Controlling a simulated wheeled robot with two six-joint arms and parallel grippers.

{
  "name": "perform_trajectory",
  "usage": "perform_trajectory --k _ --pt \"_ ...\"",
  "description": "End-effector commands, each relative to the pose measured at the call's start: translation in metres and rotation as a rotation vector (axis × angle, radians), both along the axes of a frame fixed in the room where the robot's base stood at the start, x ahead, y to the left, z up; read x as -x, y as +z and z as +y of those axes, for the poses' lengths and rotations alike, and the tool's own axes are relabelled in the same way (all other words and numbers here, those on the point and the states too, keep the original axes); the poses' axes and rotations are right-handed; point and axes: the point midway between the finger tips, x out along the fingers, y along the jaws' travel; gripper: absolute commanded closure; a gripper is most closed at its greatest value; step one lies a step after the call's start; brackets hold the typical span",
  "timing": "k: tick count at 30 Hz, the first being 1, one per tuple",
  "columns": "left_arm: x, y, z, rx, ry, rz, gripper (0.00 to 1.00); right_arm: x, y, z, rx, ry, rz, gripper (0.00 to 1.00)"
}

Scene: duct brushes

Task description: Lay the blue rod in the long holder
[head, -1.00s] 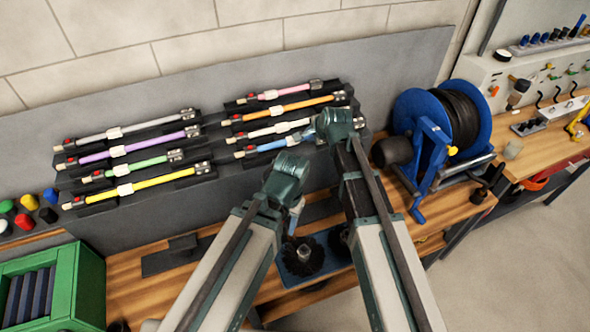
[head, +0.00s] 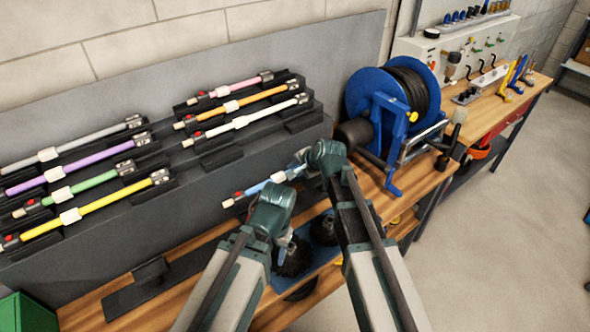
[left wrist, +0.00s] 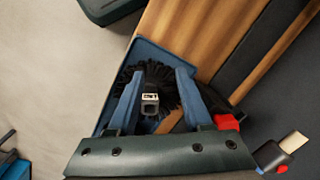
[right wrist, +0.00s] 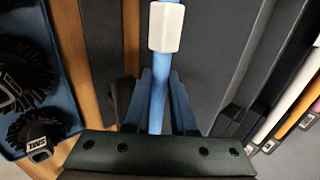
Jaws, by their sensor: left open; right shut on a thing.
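The blue rod (head: 262,187) is held aslant in front of the grey rack, with a white collar, a red button and a pale tip at its lower left end. My right gripper (right wrist: 161,78) is shut around its shaft, near the white collar (right wrist: 166,27). My left gripper (head: 287,246) points down over the blue brush tray, fingers open. In the left wrist view a black brush with a square socket (left wrist: 150,103) shows between the fingers; I cannot tell whether they touch it. A long dark holder (head: 190,268) with a raised block lies on the bench, apart from the rod.
Other rods, including a yellow one (head: 95,208) and a white one (head: 245,122), rest on the grey rack (head: 215,200). A blue hose reel (head: 372,100) stands to the right. The blue tray (left wrist: 108,118) holds black brushes. A green box (head: 22,314) is at lower left.

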Motion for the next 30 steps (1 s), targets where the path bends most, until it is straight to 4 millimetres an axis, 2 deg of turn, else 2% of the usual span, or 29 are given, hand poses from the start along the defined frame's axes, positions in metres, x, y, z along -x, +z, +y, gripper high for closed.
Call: perform_trajectory --k 8,21,30 --pt "0.000 -0.016 0.000 0.000 0.000 0.000 0.50 0.000 -0.016 0.000 0.000 0.000 0.000 1.00" --pt "0.000 -0.057 0.000 0.000 0.000 0.000 0.50 0.000 -0.057 0.000 0.000 -0.001 0.000 1.00" --pt "0.000 -0.059 0.000 0.000 0.000 0.000 0.50 0.000 -0.059 0.000 0.000 -0.001 0.000 1.00"
